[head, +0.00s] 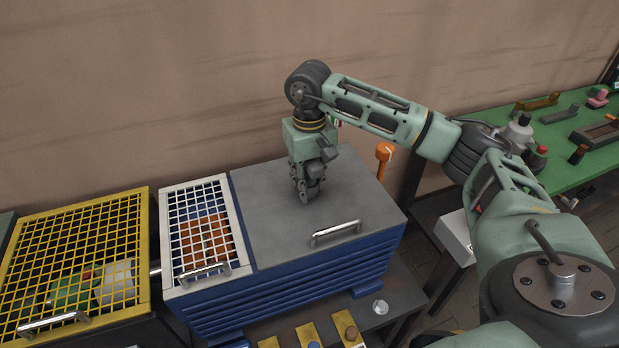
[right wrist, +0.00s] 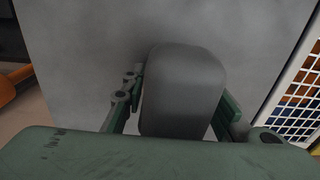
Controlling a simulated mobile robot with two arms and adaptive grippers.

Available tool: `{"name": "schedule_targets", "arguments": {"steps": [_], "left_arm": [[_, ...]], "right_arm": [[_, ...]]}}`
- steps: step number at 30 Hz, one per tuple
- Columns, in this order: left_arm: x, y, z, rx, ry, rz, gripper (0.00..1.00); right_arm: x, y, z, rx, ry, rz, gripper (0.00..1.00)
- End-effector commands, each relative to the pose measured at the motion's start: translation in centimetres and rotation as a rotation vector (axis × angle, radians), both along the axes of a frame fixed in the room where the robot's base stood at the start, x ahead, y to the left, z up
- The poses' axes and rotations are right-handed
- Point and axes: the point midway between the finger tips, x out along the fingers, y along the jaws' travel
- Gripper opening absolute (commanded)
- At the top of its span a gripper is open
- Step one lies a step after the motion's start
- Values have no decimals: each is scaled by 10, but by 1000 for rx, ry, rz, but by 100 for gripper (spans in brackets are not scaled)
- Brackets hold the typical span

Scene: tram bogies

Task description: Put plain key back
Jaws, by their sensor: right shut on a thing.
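My right gripper (head: 306,194) points down above the grey lid (head: 262,218) of a blue box. In the right wrist view, its green fingers (right wrist: 180,112) stand on both sides of a smooth dark grey rounded thing (right wrist: 184,85), and the gripper is shut on it. I cannot tell from its shape whether this is the plain key. Its lower end is hidden behind the green gripper body. Yellow plates (head: 308,335) lie at the bottom edge of the head view, some with a small round knob. My left gripper is not in view.
A white mesh cover (head: 222,181) and a yellow mesh cover (head: 140,240) lie left of the lid. An orange lever (head: 384,154) stands behind the box. A metal handle (head: 336,234) rises from the lid. A green table (head: 560,170) with several parts is at right.

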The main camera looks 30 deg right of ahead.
Motion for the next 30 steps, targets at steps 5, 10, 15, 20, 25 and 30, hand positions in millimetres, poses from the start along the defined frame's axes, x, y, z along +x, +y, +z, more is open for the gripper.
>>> {"name": "schedule_targets", "arguments": {"steps": [5, 10, 15, 20, 25, 30], "left_arm": [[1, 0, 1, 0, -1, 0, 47], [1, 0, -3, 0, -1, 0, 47], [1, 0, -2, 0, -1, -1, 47], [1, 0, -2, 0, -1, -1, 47], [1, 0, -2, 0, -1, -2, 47], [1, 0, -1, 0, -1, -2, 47]], "right_arm": [[1, 0, -1, 1, -3, 1, 0], [1, 0, -4, 0, -3, 1, 0], [0, 0, -4, 1, -1, 0, 39], [0, 0, -4, 0, -1, 0, 46], [0, 0, -4, 1, -1, 0, 46], [1, 0, 3, 1, -3, 0, 46]]}}
